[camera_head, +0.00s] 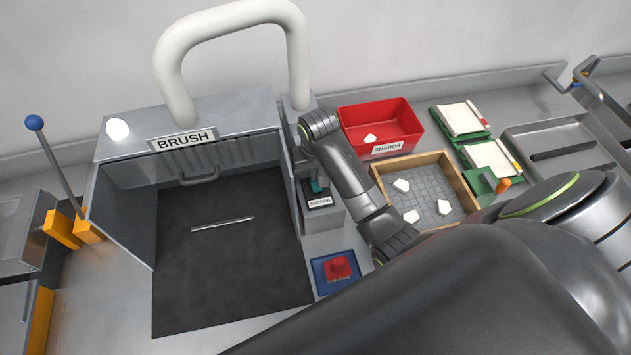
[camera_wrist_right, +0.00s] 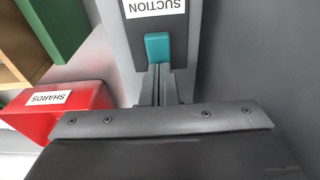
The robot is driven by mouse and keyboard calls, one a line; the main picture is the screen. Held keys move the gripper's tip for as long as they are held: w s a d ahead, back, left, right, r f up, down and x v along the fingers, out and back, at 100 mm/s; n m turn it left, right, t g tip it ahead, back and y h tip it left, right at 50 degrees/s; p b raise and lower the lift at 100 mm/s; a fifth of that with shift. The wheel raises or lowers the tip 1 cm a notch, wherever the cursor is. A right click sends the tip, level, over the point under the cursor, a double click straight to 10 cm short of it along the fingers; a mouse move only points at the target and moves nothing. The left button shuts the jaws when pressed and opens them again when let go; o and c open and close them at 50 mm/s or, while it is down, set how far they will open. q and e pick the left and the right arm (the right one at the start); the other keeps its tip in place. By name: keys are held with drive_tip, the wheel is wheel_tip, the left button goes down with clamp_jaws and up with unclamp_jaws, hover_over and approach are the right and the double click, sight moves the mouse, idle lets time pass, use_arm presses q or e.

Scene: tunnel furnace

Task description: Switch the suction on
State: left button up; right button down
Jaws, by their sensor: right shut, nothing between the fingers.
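The suction switch is a teal rocker (camera_wrist_right: 157,46) on a dark panel with a white SUCTION label (camera_wrist_right: 155,8), upside down in the right wrist view. In the head view the SUCTION label (camera_head: 320,202) is on a grey post right of the brush booth, with a bit of the teal rocker (camera_head: 318,186) above it. My right gripper (camera_wrist_right: 158,70) is shut and empty, its fingertips right at the rocker's near edge. I cannot tell if they touch. In the head view my wrist hides part of the switch. My left gripper is not in view.
The BRUSH booth (camera_head: 185,141) with a white hose stands left of the post. A red SHARDS bin (camera_head: 408,113), a wooden-framed tray (camera_head: 376,172) with white pieces, and green holders (camera_head: 437,114) are to the right.

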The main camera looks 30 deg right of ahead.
wheel_tip(320, 180, up, 2)
drive_tip(key=shift+p, duration=0.4)
drive_tip(key=shift+r, duration=2.15)
